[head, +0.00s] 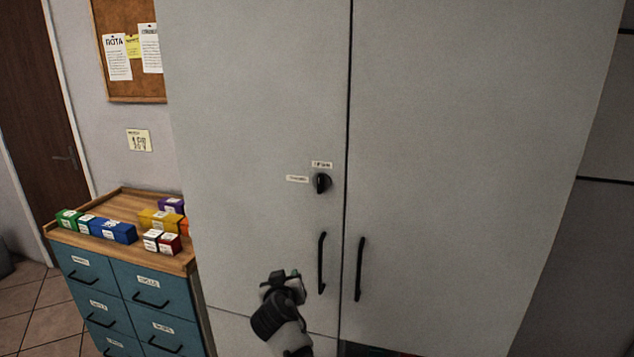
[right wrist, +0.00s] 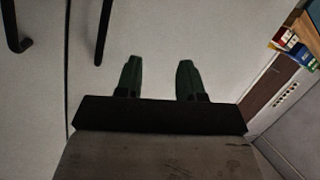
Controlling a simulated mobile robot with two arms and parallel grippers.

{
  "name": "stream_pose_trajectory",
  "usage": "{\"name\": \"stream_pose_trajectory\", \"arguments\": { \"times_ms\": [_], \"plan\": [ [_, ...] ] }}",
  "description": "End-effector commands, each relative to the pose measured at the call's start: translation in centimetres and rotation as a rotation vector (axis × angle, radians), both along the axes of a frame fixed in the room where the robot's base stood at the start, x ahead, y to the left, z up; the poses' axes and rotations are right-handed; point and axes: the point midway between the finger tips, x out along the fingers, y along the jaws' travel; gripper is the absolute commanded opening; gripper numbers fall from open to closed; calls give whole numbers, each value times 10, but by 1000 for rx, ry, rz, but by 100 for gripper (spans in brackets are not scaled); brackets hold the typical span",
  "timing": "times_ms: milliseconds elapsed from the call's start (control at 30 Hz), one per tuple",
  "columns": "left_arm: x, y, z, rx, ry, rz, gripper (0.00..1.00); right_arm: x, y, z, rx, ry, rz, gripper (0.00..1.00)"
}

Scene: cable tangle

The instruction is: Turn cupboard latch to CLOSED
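The cupboard (head: 265,100) is tall and pale grey with two doors. Its latch (head: 322,183) is a small black knob on the left door near the middle seam. One small label (head: 322,164) sits above the latch and another (head: 297,179) to its left; their words are too small to read. My right gripper (head: 281,276) is below and to the left of the latch, in front of the left door. The right wrist view shows its two fingers (right wrist: 160,80) apart with nothing between them. The latch is not in that view. My left gripper is not in view.
Two black door handles (head: 322,263) hang below the latch, right of my right gripper; they also show in the right wrist view (right wrist: 104,32). A teal drawer unit (head: 120,270) with coloured boxes (head: 113,231) on top stands left of the cupboard.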

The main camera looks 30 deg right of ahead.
Motion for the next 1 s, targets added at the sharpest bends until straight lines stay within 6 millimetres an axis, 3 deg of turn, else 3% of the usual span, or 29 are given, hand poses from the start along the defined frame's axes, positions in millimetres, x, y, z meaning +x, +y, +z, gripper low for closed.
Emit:
{"name": "stream_pose_trajectory", "arguments": {
  "times_ms": [33, 100, 200, 300, 467, 1000],
  "plan": [
    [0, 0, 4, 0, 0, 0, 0, 3, -9, 55, -2, -98, -59, 38],
    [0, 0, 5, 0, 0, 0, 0, 0, -21, 111, 2, -208, -137, 38],
    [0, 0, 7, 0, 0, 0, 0, -10, -32, 166, 12, -324, -219, 38],
    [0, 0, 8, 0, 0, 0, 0, -19, -39, 194, 21, -388, -267, 38],
    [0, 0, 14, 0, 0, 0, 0, -16, -49, 206, 20, -409, -287, 38],
    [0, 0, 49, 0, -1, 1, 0, 41, -114, 204, 19, -405, -282, 38]
  ]
}}
